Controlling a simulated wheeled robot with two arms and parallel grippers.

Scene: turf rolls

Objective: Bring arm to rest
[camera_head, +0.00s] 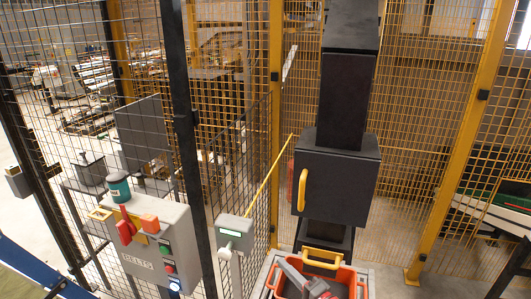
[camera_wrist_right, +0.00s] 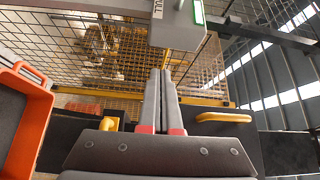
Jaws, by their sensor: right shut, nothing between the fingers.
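My right gripper (camera_head: 285,265) shows at the bottom of the head view, in front of or above an orange-red crate (camera_head: 358,287). Its grey fingers have red parts near their base. In the right wrist view the fingers (camera_wrist_right: 160,72) lie side by side, shut, with nothing between them. The crate also shows at the left edge of the right wrist view (camera_wrist_right: 32,125), apart from the fingers. The rest of my right arm is mostly hidden below the head view. My left gripper is not in view.
A black cabinet (camera_head: 340,190) with a yellow handle stands behind the crate. A grey post box (camera_head: 236,231) with a green display stands left of the crate; a control box (camera_head: 150,255) with buttons is farther left. Mesh fencing (camera_head: 420,120) closes off the back.

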